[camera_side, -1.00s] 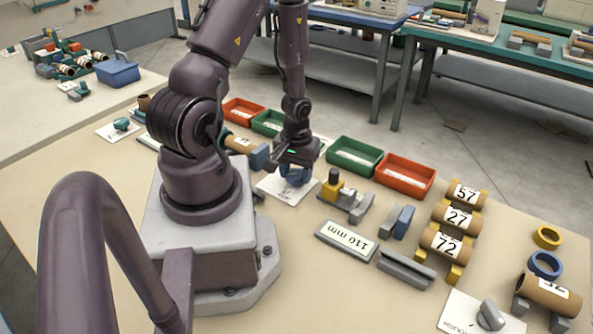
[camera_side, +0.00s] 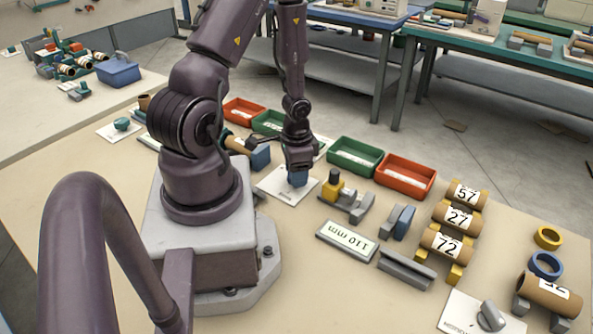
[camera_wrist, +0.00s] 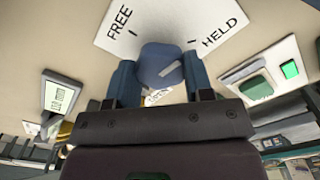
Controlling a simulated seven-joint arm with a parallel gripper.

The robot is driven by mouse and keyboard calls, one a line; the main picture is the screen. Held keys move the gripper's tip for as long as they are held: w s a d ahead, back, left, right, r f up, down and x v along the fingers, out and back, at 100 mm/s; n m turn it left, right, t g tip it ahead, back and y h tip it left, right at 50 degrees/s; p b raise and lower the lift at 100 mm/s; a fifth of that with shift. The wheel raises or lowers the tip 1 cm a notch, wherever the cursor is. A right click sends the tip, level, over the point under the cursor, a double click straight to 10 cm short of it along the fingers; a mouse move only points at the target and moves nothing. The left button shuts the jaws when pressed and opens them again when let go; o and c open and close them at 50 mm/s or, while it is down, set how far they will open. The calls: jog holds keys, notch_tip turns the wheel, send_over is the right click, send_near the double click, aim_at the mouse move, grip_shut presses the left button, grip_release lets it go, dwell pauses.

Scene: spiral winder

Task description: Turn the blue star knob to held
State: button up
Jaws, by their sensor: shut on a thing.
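The blue star knob (camera_wrist: 160,64) sits on a white plate (camera_wrist: 210,15) printed FREE at left and HELD at right in the wrist view. My gripper (camera_wrist: 160,77) has one finger on each side of the knob and is shut on it. A pale line on the knob's top slants up to the right, roughly toward the HELD side but below the HELD tick. In the side view the plate (camera_side: 272,187) lies on the bench under my gripper (camera_side: 298,176); the knob is mostly hidden there by the fingers.
A yellow-topped grey fixture (camera_side: 333,187) stands close to the right of the plate. Green (camera_side: 355,156) and red (camera_side: 404,175) bins are behind it. A 110 mm display (camera_side: 346,240) lies in front.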

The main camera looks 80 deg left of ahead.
jog(key=m, duration=0.4)
jog(key=shift+m, duration=0.4)
dwell(0.4)
jog(key=o, duration=0.9)
notch_tip(320, 180, up, 13)
dwell(0.6)
